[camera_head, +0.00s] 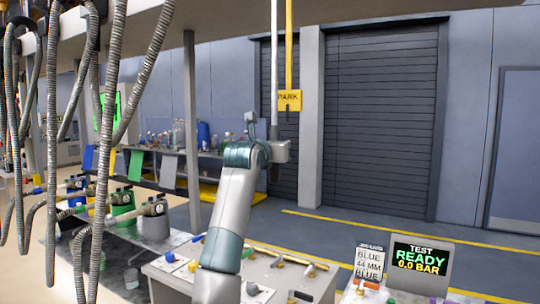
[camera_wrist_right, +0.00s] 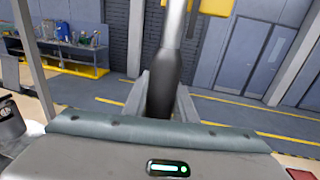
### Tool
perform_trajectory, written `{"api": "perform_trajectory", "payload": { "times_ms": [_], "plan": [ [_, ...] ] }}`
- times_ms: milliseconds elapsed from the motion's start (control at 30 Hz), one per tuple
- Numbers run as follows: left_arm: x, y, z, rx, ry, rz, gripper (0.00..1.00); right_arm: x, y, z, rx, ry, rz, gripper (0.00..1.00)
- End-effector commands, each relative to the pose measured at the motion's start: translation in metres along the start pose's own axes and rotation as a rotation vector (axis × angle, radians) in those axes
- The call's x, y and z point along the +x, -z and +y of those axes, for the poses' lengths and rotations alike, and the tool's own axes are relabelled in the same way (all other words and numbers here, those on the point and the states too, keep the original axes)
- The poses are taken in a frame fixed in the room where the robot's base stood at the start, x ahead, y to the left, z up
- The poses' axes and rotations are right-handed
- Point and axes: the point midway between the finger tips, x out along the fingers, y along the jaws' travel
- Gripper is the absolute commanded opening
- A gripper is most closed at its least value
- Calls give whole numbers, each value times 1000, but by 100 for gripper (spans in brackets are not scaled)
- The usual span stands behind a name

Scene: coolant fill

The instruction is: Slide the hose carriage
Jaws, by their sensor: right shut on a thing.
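A pale vertical rod (camera_head: 274,60) hangs from above in the head view. Its dark lower grip (camera_wrist_right: 163,82) stands between my right gripper's fingers in the right wrist view. My right gripper (camera_head: 279,151) is shut on this rod, which looks upright. Several grey corrugated hoses (camera_head: 107,130) hang at the left of the head view; the carriage that bears them cannot be made out clearly. A yellow PARK sign (camera_head: 289,100) on a yellow post is close to the rod in the picture, just right of it. My left gripper is not in view.
A console with coloured levers (camera_head: 275,272) stands below my right arm. A test screen (camera_head: 420,258) reads "READY 0.0 BAR", beside a "BLUE 44 MM" card (camera_head: 369,262). A grey post (camera_head: 192,120) stands left of the arm. The floor by the shutter (camera_head: 380,120) is clear.

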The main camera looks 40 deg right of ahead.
Motion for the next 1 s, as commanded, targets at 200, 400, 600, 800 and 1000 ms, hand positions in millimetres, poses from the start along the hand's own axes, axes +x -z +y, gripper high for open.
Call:
{"api": "perform_trajectory", "payload": {
  "times_ms": [200,400,600,800,1000],
  "plan": [
    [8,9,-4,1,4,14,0,-1,2,-10,0,2,3,0],
    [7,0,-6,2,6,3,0,-1,0,-11,0,2,2,0],
    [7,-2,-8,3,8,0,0,-1,-1,-10,0,1,0,39],
    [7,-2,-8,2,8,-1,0,-1,-1,-10,0,1,-1,43],
    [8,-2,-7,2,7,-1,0,-3,-1,-10,0,0,-1,43]
  ]
}}
